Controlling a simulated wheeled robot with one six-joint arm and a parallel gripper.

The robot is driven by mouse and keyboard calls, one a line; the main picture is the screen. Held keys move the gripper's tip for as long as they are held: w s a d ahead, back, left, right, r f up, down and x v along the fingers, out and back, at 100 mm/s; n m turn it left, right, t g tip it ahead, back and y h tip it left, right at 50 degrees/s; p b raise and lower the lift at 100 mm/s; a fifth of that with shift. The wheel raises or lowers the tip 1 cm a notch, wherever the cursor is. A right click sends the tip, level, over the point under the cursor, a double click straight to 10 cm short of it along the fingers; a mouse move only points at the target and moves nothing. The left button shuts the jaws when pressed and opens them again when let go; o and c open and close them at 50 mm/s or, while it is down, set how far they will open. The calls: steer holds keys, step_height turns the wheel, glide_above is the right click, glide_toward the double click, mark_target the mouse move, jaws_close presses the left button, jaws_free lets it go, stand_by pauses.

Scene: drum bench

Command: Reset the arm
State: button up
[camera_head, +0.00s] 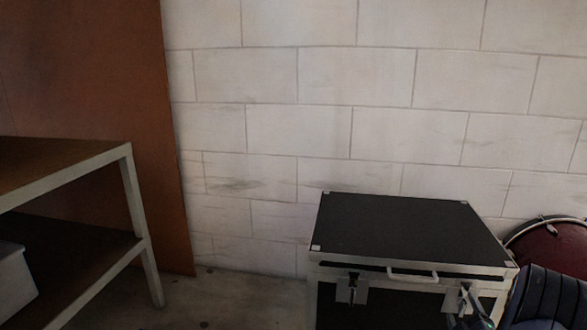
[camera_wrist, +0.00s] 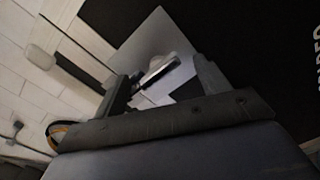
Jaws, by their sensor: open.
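My gripper (camera_wrist: 162,82) is open in the wrist view, its two grey fingers apart. Between and behind them shows a metal latch plate (camera_wrist: 150,45) on a dark surface. In the head view, part of my arm reaches in at the bottom right, and the gripper end (camera_head: 472,310) is close in front of the black case's right latch. The case (camera_head: 405,232) is closed, with silver trim, a front handle and two latches. I cannot tell whether the fingers touch the latch.
A metal-framed bench (camera_head: 128,190) stands at the left, with a grey box (camera_head: 12,285) on its lower shelf. A brown panel (camera_head: 110,90) stands behind it. A dark red drum (camera_head: 550,245) sits right of the case. Floor (camera_head: 225,300) between bench and case looks clear. A pale block wall (camera_head: 330,75) closes the back.

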steer(key=m, duration=0.7)
steer(key=shift+d+r, duration=0.1)
steer(key=m+p, duration=0.1)
steer(key=m, duration=0.2)
steer(key=m+p, duration=0.1)
steer(key=m, duration=0.1)
steer(key=shift+s+d+r+m, duration=0.1)
steer(key=shift+r+m, duration=0.05)
steer(key=shift+m, duration=0.25)
steer(key=shift+p+v, duration=0.65)
steer(key=shift+v, duration=1.25)
steer(key=shift+f, duration=0.25)
